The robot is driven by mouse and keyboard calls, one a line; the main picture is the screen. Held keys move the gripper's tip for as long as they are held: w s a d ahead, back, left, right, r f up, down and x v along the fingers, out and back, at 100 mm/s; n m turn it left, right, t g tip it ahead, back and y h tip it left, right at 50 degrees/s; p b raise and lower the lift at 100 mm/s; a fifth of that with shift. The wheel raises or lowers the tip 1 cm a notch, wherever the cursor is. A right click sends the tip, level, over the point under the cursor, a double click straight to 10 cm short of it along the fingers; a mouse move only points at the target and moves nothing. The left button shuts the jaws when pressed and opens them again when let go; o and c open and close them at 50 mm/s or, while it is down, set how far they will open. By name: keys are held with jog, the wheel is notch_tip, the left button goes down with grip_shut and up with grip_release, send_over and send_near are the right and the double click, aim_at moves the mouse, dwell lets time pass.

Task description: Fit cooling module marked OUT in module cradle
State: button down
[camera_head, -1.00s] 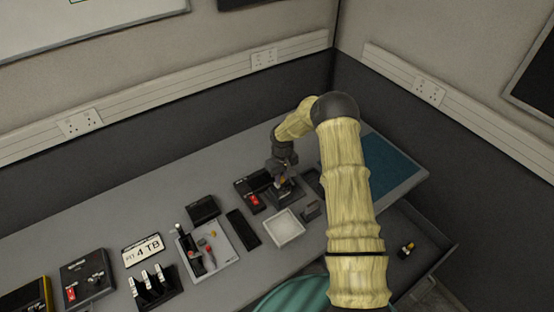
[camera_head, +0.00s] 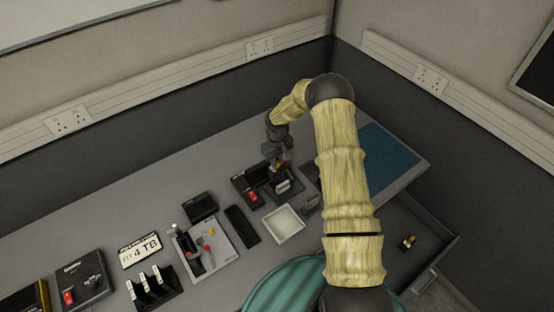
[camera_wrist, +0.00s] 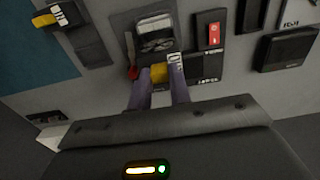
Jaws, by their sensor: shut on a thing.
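In the wrist view, my gripper (camera_wrist: 160,92) is shut on a module with a yellow end (camera_wrist: 159,73). A white label with dark letters shows beside the right finger; I cannot read it surely. Just beyond is a grey cradle (camera_wrist: 141,19) with a pale-edged recess and dark parts inside. I cannot tell whether the held module touches it. In the head view, my gripper (camera_head: 277,160) is above the dark cradle (camera_head: 284,187), with a little orange showing at its tip. The fingers hide most of the module.
A dark unit with a red switch (camera_head: 253,196) stands left of the cradle. A white tray (camera_head: 283,224) is in front. Another yellow-ended module (camera_wrist: 45,19) lies near the teal mat (camera_wrist: 30,50). A yellow-and-black piece (camera_head: 407,242) lies in the open drawer.

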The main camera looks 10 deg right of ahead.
aim_at(277, 169)
jog(key=shift+f, duration=0.15)
jog(key=shift+f+b, duration=1)
jog(key=shift+f, duration=1.1)
jog(key=shift+b, duration=0.45)
jog(key=shift+f+b, duration=0.45)
jog(key=shift+f, duration=0.2)
jog(key=shift+f+b, duration=0.5)
jog(key=shift+b, duration=0.2)
jog(key=shift+f, duration=0.25)
